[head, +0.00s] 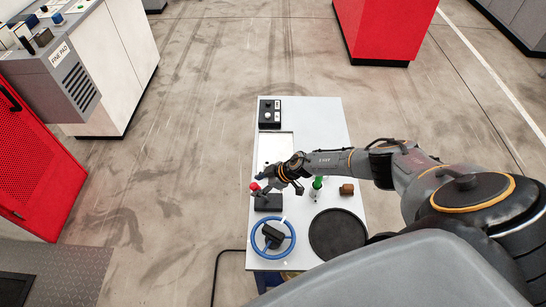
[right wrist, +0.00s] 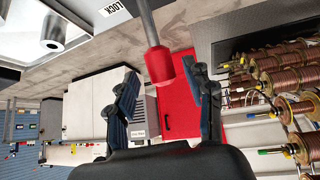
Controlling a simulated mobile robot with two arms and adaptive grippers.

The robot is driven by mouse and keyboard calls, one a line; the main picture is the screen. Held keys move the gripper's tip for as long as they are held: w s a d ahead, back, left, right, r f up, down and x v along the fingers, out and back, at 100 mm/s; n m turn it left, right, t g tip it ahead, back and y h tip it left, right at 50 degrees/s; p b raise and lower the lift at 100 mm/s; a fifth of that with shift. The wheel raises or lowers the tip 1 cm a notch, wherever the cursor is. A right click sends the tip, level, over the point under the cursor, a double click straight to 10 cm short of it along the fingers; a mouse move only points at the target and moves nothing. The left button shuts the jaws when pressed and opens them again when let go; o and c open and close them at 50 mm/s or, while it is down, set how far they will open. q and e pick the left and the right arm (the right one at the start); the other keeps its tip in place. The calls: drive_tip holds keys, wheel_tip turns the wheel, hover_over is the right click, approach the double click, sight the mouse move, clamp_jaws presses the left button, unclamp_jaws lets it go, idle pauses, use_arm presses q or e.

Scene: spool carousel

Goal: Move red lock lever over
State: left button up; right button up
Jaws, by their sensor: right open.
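The red lock lever's knob (head: 254,186) is at the left edge of the table, above a black base box (head: 268,203). In the right wrist view the red knob (right wrist: 158,66) sits on a grey rod, in the gap between the fingertips. My right gripper (head: 262,184) reaches in from the right and is open around or just short of the knob. In the right wrist view its two dark fingers (right wrist: 164,88) stand apart on either side of the knob, with no clear contact. A label reading LOCK (right wrist: 113,8) shows near the rod. My left gripper is not in view.
Copper-coloured spools (right wrist: 285,82) fill the wrist view's right side. Floor left of the table is clear.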

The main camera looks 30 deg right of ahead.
drive_tip(key=v, duration=0.8)
drive_tip(key=shift+d+r, duration=0.3)
